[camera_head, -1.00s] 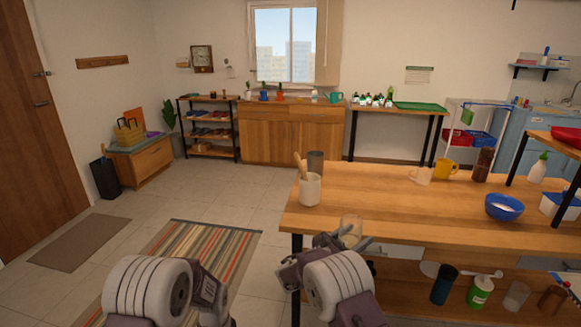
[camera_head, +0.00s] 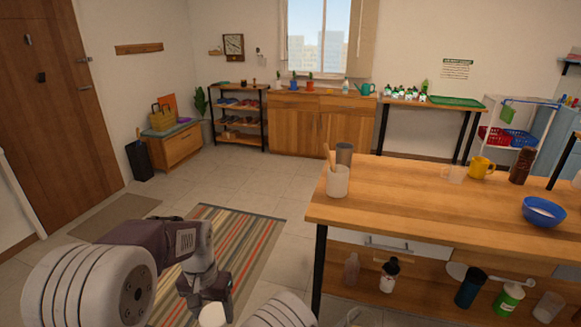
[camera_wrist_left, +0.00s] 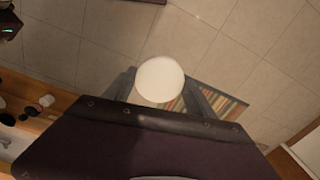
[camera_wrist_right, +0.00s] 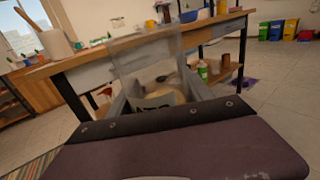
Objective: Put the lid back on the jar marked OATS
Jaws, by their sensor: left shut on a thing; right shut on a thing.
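My left gripper (camera_head: 208,300) is shut on a round white lid (camera_head: 212,315). The lid shows whole between the fingers in the left wrist view (camera_wrist_left: 160,79), out over the floor. My right gripper (camera_wrist_right: 163,92) is shut on a clear jar (camera_wrist_right: 145,58) with pale contents low inside. A label with dark letters shows on the jar, partly hidden and hard to read. The jar's top looks open. In the head view my right gripper is out of sight below the frame. The lid and the jar are apart.
A wooden table (camera_head: 420,205) stands to the right, with a cup of utensils (camera_head: 338,181), a yellow mug (camera_head: 481,168) and a blue bowl (camera_head: 543,212) on it. Bottles stand on its lower shelf. The floor around the striped rug (camera_head: 245,235) is clear.

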